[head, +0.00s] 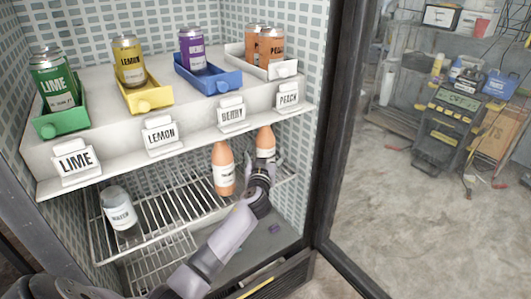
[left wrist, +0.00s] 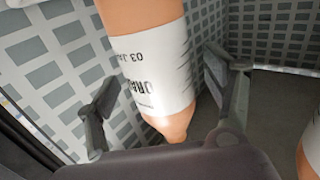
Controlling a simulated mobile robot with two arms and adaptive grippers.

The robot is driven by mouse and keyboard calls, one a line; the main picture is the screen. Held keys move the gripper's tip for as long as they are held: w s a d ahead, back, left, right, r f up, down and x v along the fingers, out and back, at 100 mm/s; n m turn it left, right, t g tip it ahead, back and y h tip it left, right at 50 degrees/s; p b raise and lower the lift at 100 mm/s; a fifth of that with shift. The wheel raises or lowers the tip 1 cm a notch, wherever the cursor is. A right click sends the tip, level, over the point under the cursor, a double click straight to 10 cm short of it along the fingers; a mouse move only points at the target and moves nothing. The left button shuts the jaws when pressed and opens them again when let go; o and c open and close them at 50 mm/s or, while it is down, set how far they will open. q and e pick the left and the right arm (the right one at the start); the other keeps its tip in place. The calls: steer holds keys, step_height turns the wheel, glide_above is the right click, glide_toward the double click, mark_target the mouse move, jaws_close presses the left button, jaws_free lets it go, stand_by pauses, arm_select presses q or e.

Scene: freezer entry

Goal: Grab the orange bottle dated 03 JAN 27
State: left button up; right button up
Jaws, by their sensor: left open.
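Two orange bottles with white labels stand on the wire rack of the freezer. The right one (head: 265,140) has its lower part hidden by my left gripper (head: 263,168). The left one (head: 223,169) stands beside it, apart from the gripper. In the left wrist view, upside down, a bottle (left wrist: 147,28) lies between the two spread fingers; its label reads "03 JA" and part of "ORANGE", the rest turned out of sight. The other orange bottle (left wrist: 309,150) shows at the right edge. My left gripper is open around the bottle. My right gripper is not in view.
A clear jar with a white label (head: 118,208) stands on the rack (head: 160,215) at left. Above, a white shelf (head: 190,120) holds cans in coloured trays and overhangs the bottles. The freezer's dark door frame (head: 328,130) is close on the right.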

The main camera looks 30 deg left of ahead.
arm_select(q)
steer(key=c, duration=1.7)
steer(key=shift+r, duration=0.1)
steer(key=shift+c, duration=0.4)
steer(key=shift+r, duration=0.2)
